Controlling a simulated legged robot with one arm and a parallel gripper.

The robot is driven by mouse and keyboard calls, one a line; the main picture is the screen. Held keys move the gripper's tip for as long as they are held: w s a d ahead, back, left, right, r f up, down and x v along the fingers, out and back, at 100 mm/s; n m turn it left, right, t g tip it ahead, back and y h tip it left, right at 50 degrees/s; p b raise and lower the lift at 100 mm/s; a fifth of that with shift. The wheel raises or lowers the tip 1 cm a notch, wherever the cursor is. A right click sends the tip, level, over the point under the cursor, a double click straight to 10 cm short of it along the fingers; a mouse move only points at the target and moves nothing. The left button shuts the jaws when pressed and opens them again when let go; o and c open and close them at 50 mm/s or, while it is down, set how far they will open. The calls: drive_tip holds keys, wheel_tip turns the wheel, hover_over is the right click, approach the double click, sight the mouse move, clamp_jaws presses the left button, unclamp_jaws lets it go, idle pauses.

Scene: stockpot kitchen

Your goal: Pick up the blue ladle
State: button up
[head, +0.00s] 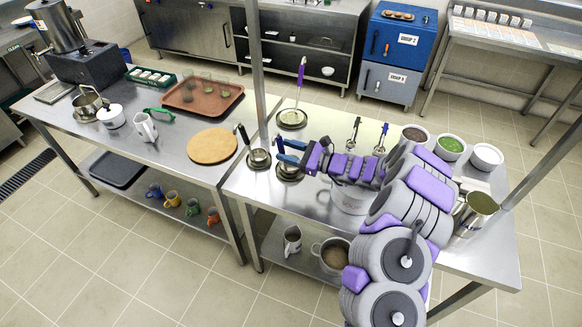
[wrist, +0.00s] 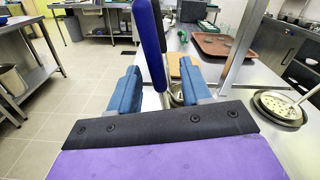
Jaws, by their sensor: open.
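The blue ladle's upright blue handle (wrist: 150,30) shows in the wrist view, between my two blue fingers and close in front of the purple palm. Its lower end runs down toward a metal bowl partly hidden by the fingers. In the head view, a metal bowl (head: 288,173) sits on a dark base just under my fingers; I cannot tell surely whether it belongs to this ladle. My gripper (head: 279,149) is open over the front table, its fingers (wrist: 158,68) apart on either side of the handle. Contact with the handle cannot be told.
A dark-handled ladle (head: 258,157) stands to the left of my fingers. A purple-handled skimmer (head: 292,118) stands behind them. A metal post (head: 256,70) rises close by. A round wooden board (head: 212,145) and brown tray (head: 203,93) lie on the left table.

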sight(285, 152)
drive_tip(key=x, duration=0.4)
drive_tip(key=shift+s+f, duration=0.1)
drive_tip(key=shift+f, duration=0.1)
drive_tip(key=shift+a, duration=0.5)
drive_tip(key=shift+d+r, duration=0.1)
drive_tip(key=shift+d, duration=0.75)
drive_tip(key=c, duration=0.6)
drive_tip(key=shift+a, duration=0.2)
clamp_jaws()
drive_tip(key=shift+a, duration=0.5)
drive_tip(key=shift+d, duration=0.45)
drive_tip(key=shift+a, duration=0.2)
